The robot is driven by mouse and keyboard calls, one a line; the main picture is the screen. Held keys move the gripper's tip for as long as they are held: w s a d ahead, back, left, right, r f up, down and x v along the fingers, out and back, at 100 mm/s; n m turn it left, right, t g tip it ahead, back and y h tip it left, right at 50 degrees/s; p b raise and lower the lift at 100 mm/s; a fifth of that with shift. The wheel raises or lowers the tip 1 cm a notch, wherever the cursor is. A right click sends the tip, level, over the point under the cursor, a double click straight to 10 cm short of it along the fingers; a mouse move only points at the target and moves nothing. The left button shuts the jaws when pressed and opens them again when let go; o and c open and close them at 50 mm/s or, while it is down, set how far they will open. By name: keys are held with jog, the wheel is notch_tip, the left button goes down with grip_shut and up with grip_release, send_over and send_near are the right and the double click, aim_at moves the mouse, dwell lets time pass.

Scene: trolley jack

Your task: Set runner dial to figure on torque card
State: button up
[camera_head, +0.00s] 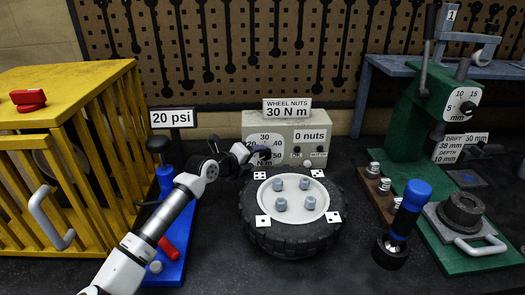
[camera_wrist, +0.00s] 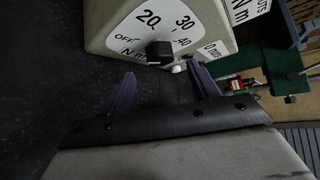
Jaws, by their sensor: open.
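The runner, a beige box (camera_head: 252,118), stands behind the wheel. Its white dial face (camera_wrist: 135,27) shows OFF, 20, 30 and 40 in the wrist view. A black knob (camera_wrist: 158,52) sits at the dial's centre; I cannot tell which mark it points at. The torque card (camera_head: 287,109) on top reads WHEEL NUTS 30 N m. My gripper (camera_head: 262,156) is in front of the dial and hides part of it. In the wrist view my gripper (camera_wrist: 163,84) is open and empty, its purple fingers apart, with the knob just beyond and between them, not visibly touched.
A wheel (camera_head: 292,240) with several nuts and white dice-like tags lies in front of the box. A yellow cage (camera_head: 100,85) and blue jack (camera_head: 172,240) with a 20 psi sign (camera_head: 172,118) stand left. A green press (camera_head: 435,110) and blue-handled tool (camera_head: 408,210) stand right.

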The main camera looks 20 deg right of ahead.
aim_at(263, 155)
jog(key=p+x, duration=0.1)
jog(key=x, duration=0.4)
jog(key=shift+w+d, duration=0.1)
jog(key=shift+d, duration=0.05)
jog(key=c, duration=1)
jog(key=shift+o, duration=0.2)
